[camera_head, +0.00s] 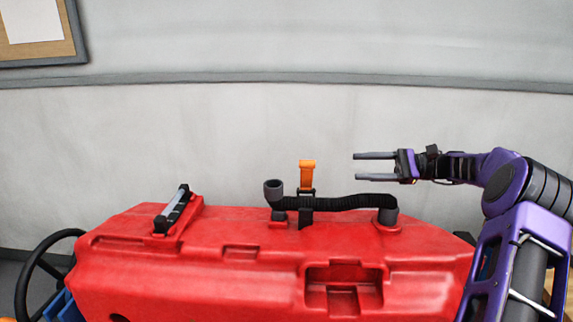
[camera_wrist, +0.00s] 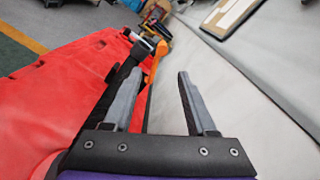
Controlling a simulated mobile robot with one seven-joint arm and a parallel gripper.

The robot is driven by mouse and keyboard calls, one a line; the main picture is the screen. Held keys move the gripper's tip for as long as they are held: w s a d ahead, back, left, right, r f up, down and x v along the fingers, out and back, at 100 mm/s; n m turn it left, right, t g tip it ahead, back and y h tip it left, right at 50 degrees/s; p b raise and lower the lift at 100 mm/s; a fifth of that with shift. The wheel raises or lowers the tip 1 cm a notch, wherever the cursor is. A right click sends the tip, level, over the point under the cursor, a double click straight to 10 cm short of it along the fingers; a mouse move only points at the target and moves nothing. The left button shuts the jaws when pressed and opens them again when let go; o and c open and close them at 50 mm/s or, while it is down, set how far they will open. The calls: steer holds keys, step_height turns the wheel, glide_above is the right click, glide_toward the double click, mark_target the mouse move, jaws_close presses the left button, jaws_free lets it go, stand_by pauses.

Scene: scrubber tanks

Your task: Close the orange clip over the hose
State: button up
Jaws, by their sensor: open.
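The orange clip (camera_head: 307,174) stands upright and open above its black bracket on top of the red tank, with a bent tip at its upper end. The black ribbed hose (camera_head: 345,203) runs across the tank top and passes at the clip's base. My gripper (camera_head: 356,166) is open and empty, to the right of the clip and above the hose, apart from both. In the wrist view my gripper (camera_wrist: 158,83) shows two spread grey fingers, with the orange clip (camera_wrist: 153,68) beyond them near the left finger. The left finger hides part of the hose.
The red tank (camera_head: 200,265) fills the lower middle. A black handle (camera_head: 173,209) lies on its left top, and a dark upturned hose end (camera_head: 273,190) stands left of the clip. A steering wheel (camera_head: 35,270) is at far left. A pale wall stands behind; the air above the tank is clear.

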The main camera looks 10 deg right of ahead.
steer(key=b, duration=0.2)
glide_toward(296, 164)
steer(key=w+a, duration=0.1)
steer(key=a, duration=0.5)
steer(key=w+a, duration=0.1)
steer(key=a, duration=0.2)
steer(key=shift+w+a+f, duration=0.3)
steer(key=shift+w+a, duration=0.05)
jaws_close()
stand_by(0.9)
